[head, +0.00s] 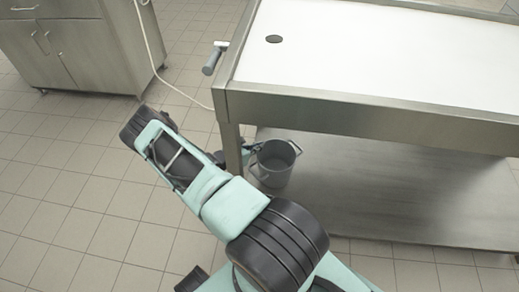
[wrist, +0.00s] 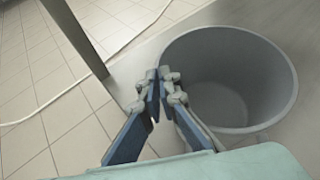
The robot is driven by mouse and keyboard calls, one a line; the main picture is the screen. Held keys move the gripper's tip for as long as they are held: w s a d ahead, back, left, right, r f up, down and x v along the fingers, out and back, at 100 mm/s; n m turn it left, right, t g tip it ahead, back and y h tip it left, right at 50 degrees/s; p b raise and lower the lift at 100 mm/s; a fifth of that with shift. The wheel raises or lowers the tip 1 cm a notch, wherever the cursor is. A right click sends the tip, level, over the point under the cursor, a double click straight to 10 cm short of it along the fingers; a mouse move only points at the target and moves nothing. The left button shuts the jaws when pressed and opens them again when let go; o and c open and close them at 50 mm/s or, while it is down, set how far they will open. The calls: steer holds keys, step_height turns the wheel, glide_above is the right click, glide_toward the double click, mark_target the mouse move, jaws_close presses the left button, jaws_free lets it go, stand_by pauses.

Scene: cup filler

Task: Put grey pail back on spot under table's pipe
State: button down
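The grey pail (head: 277,164) is upright at the left end of the table's lower shelf, beside the table leg (head: 231,146). In the wrist view the pail (wrist: 240,75) shows its open top and empty inside. My gripper (wrist: 160,78) is at the pail's left rim, its fingertips close together with the rim between them. In the head view my gripper (head: 250,150) is partly hidden behind the leg and arm. The steel table (head: 380,60) has a drain hole (head: 274,39) in its white top. The pipe and the spot beneath it are not visible.
A metal cabinet (head: 75,45) on casters stands at the upper left. A pale hose (head: 160,70) hangs down and runs along the tiled floor. A grey handle (head: 213,60) sticks out from the table's left end. The shelf (head: 400,195) right of the pail is clear.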

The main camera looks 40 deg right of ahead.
steer(key=shift+f, duration=0.35)
steer(key=c, duration=2.2)
jaws_free()
steer(key=shift+o, duration=0.2)
steer(key=shift+r, duration=0.1)
steer(key=shift+a+r, duration=0.15)
steer(key=shift+a, duration=0.1)
steer(key=p+v, duration=0.3)
steer(key=v, duration=0.8)
steer(key=shift+a, duration=0.2)
